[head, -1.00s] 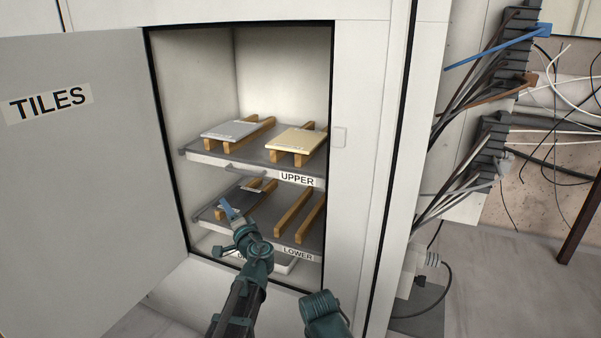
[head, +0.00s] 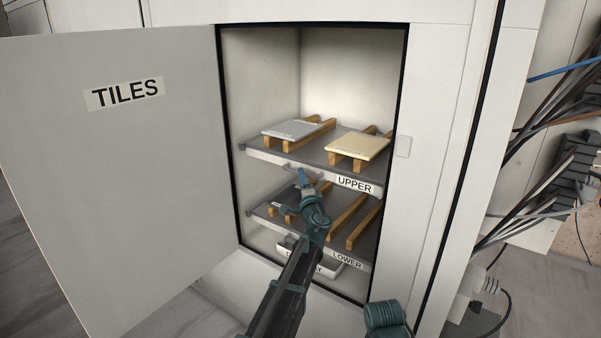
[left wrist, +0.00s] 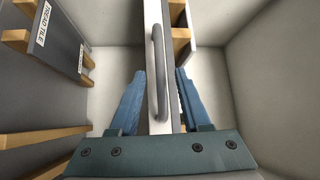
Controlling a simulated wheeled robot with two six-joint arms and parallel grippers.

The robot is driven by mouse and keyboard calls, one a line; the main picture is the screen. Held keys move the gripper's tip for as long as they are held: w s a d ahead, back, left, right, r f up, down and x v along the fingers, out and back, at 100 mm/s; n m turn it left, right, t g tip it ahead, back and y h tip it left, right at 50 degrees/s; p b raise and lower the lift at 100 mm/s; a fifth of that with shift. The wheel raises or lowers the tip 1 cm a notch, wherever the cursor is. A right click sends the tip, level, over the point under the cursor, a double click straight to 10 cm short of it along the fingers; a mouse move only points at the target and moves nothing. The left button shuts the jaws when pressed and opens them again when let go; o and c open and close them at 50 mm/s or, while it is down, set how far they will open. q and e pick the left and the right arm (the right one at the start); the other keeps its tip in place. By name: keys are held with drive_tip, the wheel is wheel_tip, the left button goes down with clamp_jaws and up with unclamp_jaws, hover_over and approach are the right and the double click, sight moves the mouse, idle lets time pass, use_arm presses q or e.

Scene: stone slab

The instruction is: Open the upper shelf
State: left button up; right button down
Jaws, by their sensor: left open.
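The upper shelf (head: 262,154), labelled UPPER, sits inside the open cabinet. It carries a grey tile (head: 292,130) and a cream tile (head: 358,147) on wooden strips. Its front handle is largely hidden by my gripper in the head view. In the left wrist view the grey bar handle (left wrist: 161,75) runs upright in the picture, along the pale shelf edge. My left gripper (head: 304,178) is open at the shelf front. In the left wrist view its blue fingers (left wrist: 158,80) stand on either side of the handle, not closed on it. My right gripper is not seen.
The lower shelf (head: 262,209), labelled LOWER, holds wooden strips just below my left gripper. A low tray (head: 325,262) is underneath. The cabinet door (head: 130,170), labelled TILES, stands open at left. Cables (head: 560,125) hang at right.

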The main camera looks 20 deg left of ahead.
use_arm(q)
drive_tip(key=shift+x, duration=2)
clamp_jaws()
